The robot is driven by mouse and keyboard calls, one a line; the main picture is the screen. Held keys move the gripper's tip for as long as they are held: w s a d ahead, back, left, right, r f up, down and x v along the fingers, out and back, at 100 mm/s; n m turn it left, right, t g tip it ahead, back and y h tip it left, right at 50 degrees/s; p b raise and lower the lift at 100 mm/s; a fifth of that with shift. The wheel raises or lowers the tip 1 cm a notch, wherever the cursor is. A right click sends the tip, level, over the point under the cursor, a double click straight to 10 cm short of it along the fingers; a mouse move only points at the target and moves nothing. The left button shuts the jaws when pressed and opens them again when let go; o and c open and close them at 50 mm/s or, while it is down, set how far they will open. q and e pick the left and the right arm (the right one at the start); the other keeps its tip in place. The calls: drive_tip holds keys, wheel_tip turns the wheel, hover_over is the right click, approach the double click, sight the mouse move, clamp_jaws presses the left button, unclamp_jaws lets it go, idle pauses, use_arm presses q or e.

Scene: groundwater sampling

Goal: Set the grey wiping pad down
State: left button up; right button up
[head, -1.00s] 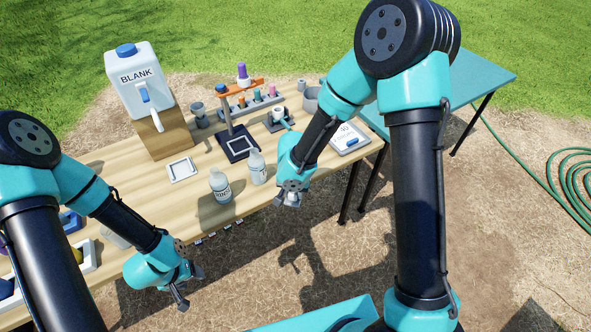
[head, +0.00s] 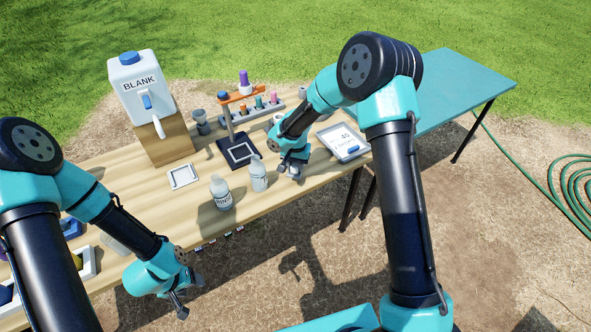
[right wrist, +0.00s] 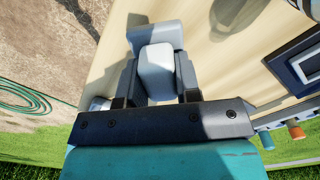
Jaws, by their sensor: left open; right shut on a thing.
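My right gripper (head: 291,168) is over the wooden table near its front edge, right of the clear bottle. In the right wrist view its fingers (right wrist: 158,82) are shut on a pale grey block, which I take for the grey wiping pad (right wrist: 155,37). A wider grey part shows beyond the fingertips, close over the wood. I cannot tell whether it touches the table. In the head view the pad is small and mostly hidden by the gripper. My left gripper (head: 185,296) is open and empty, off the table's front edge.
The rinse bottle (head: 222,195) and a clear bottle (head: 258,174) stand left of my right gripper. Behind are the orange-armed stand (head: 238,131) and a vial rack (head: 262,111). A teal table (head: 455,82) stands beyond.

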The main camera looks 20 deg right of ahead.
sight(296, 169)
drive_tip(key=shift+w, duration=0.15)
drive_tip(key=shift+w, duration=0.15)
drive_tip(key=shift+w+d+f, duration=0.1)
drive_tip(key=shift+f, duration=1.65)
drive_tip(key=shift+f, duration=0.2)
drive_tip(key=o, duration=1.1)
drive_tip(key=shift+c, duration=0.2)
drive_tip(key=shift+r, duration=0.15)
wheel_tip(296, 169, up, 12)
drive_tip(key=shift+r, duration=0.1)
